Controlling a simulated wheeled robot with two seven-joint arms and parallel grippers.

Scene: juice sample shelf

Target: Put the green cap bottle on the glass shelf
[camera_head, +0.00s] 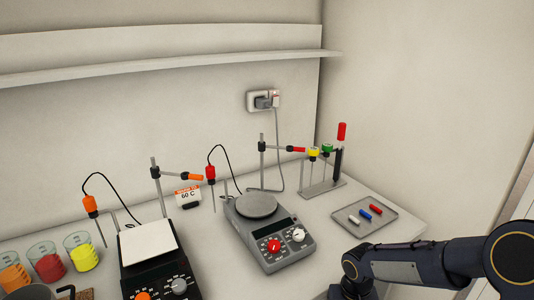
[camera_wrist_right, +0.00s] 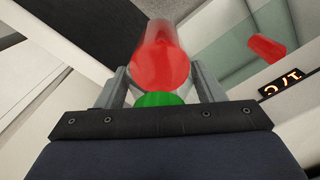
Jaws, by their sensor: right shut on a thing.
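In the right wrist view, my right gripper (camera_wrist_right: 160,78) is shut on the green cap bottle (camera_wrist_right: 160,55). The bottle has a red translucent body, and its green cap (camera_wrist_right: 160,99) lies between the two fingers, toward the gripper's base. A pale greenish pane (camera_wrist_right: 215,42) at the upper right may be the glass shelf; I cannot tell for certain. No contact between bottle and pane is clear. In the head view my right arm enters from the lower right, with its gripper out of the picture. My left gripper is in neither view.
Another red object (camera_wrist_right: 266,50) and a dark sign (camera_wrist_right: 283,84) are at the right in the wrist view. The head view shows a bench with hotplates (camera_head: 290,236), beakers (camera_head: 80,256), a tube rack (camera_head: 322,190), a tray (camera_head: 393,226) and an empty wall shelf (camera_head: 180,68).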

